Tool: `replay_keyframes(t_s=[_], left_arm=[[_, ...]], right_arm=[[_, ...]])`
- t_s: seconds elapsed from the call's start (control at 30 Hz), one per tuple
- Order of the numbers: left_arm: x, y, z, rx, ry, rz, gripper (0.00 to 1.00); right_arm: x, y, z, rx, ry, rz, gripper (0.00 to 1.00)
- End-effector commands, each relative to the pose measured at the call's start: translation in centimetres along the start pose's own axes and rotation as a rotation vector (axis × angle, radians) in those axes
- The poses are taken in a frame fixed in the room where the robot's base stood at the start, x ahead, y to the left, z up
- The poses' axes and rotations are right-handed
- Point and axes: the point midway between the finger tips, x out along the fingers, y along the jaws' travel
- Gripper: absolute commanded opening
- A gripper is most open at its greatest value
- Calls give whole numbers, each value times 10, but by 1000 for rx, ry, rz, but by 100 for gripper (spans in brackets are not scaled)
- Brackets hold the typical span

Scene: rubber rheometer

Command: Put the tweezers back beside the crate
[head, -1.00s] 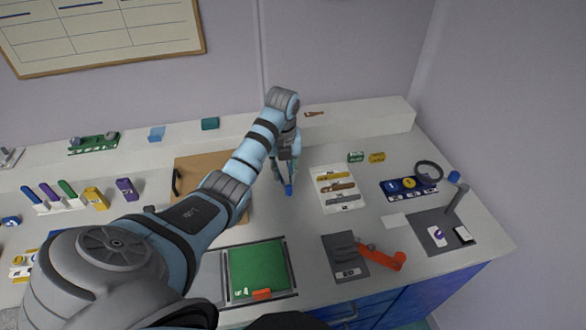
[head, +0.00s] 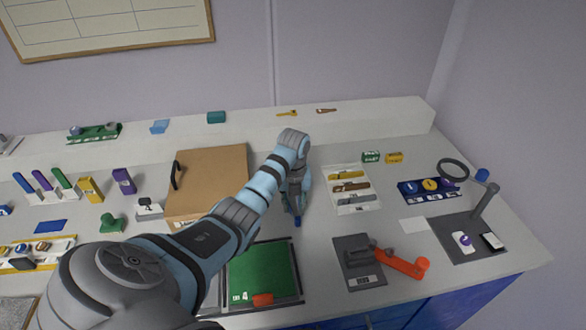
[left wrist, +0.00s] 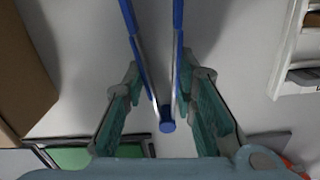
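The tweezers have blue arms with pale metal parts and a blue end (left wrist: 167,126) in the left wrist view. Their blue end (head: 297,222) shows just under my left gripper (head: 293,208) in the head view. My left gripper (left wrist: 160,85) has its teal-padded fingers on both sides of the tweezers, and the tips appear to press on their arms. A brown box (head: 222,160) stands to the left, perhaps the crate. A white tray (head: 334,172) with several coloured strips lies to the right. My right gripper is not in view.
A green mat (head: 262,275) lies in front of the gripper. A grey plate with an orange-handled tool (head: 400,262) is at front right. A magnifier (head: 453,171) stands farther right. The counter between box and tray is clear.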

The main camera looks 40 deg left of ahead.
Motion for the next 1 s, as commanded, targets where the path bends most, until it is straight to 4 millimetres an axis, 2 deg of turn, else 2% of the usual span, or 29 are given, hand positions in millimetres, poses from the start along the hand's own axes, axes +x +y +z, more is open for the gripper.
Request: replay_keyframes(t_s=[0.13,0.37,0.4,0.5,0.77,0.87,1.0], left_arm=[[-5,-1,0,1,0,-1,22],[1,0,0,1,-1,-1,22],[1,0,0,1,-1,-1,32],[1,0,0,1,-1,-1,45],[0,0,0,1,0,-1,45],[-7,0,0,1,-1,0,45],[-38,-1,1,2,-5,-2,45]], right_arm=[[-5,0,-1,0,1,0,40],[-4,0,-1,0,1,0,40],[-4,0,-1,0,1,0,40],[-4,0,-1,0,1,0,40],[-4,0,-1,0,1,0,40],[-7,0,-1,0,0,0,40],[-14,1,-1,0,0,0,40]])
